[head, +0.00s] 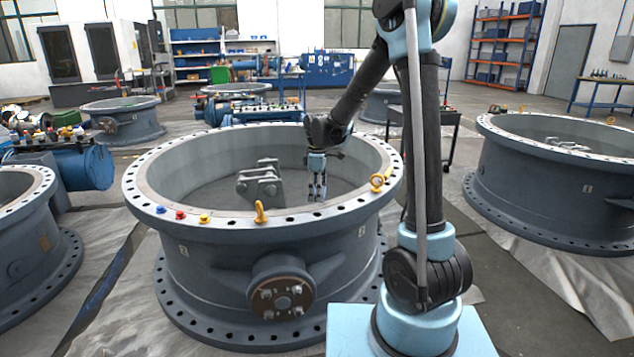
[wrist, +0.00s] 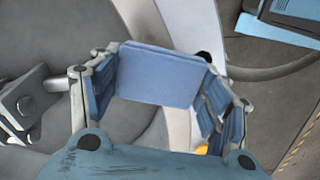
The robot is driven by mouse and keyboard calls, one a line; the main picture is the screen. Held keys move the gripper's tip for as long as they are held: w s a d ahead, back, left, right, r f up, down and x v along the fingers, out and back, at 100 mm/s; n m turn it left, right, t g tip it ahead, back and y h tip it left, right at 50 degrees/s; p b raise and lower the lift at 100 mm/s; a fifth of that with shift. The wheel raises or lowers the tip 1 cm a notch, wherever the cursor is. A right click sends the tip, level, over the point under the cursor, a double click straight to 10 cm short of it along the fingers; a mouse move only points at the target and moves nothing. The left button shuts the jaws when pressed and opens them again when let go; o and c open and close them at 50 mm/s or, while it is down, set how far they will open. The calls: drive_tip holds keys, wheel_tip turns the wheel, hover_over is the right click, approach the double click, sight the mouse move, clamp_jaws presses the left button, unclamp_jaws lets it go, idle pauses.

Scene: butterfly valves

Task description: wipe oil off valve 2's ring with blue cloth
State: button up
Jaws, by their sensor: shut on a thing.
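A large grey valve (head: 270,232) stands in the middle of the head view; its number plate is too small to read. Its round flange ring (head: 300,224) faces up, with bolt holes along it. My gripper (head: 317,197) points down inside the ring opening, apart from the rim in the picture. The cloth is not clear in the head view. I cannot make out oil on the ring.
Yellow eyebolts (head: 260,212) (head: 379,181) stand up from the ring. Blue, red (head: 180,215) and yellow caps sit on its front left. A grey bracket (head: 258,187) stands inside the opening. Other valves stand at the right (head: 550,190) and left (head: 30,225).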

drive_tip(key=shift+r, duration=2.15)
